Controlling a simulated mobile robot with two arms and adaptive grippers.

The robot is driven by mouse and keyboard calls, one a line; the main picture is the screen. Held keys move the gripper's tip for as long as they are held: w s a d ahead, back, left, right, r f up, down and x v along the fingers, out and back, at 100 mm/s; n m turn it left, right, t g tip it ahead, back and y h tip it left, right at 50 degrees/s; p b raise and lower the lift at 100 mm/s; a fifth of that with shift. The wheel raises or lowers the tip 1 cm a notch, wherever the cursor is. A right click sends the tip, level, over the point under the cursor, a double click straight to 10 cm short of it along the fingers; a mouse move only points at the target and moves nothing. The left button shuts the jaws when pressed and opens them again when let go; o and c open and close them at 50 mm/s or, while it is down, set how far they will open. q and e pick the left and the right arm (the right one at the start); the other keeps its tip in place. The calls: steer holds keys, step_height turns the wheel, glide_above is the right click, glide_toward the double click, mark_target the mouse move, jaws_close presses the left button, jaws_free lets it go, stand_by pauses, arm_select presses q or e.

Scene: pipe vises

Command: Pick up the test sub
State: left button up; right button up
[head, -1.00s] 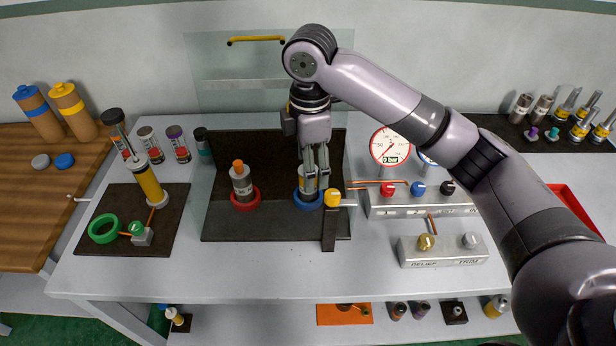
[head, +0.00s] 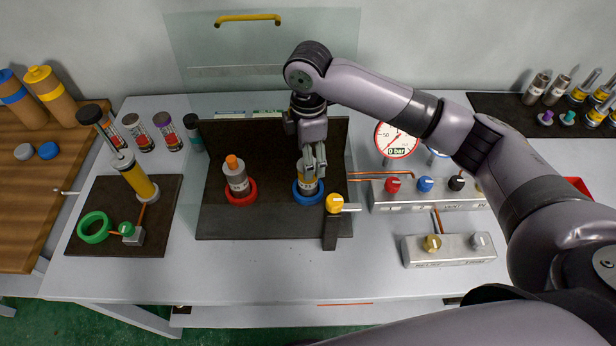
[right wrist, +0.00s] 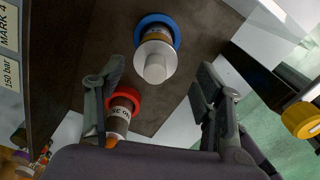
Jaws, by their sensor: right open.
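A grey cylinder with a yellow-brown band (head: 307,187) stands upright in the blue ring (head: 309,197) on the dark vise board; it looks like the test sub, though no label on it can be read. In the right wrist view its pale round top (right wrist: 155,68) faces the camera. My right gripper (head: 314,163) points down over it, fingers open. In the head view the fingers hide its upper part; I cannot tell whether they touch it. A second grey cylinder with an orange top (head: 236,176) stands in the red ring (head: 241,195). My left gripper is not in view.
A yellow knob on a dark post (head: 334,203) stands close to the blue ring's right. A clear panel with a yellow handle (head: 248,19) rises behind. A valve block (head: 425,195) with a gauge (head: 396,139) is right. The front table strip is clear.

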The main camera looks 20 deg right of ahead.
step_height(320, 180, down, 4)
steer(key=shift+w+r+p, duration=0.15)
steer(key=shift+p, duration=0.2)
steer(key=shift+f+p, duration=0.3)
steer(key=shift+f, duration=0.05)
step_height(320, 180, down, 4)
steer(key=shift+w+r+p, duration=0.1)
steer(key=shift+r+p, duration=0.05)
steer(key=shift+p, duration=0.4)
steer(key=shift+f, duration=0.25)
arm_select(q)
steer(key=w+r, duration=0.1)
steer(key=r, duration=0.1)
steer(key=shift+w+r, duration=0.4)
arm_select(e)
steer(key=shift+c, duration=0.3)
jaws_close()
steer(key=shift+r, duration=0.1)
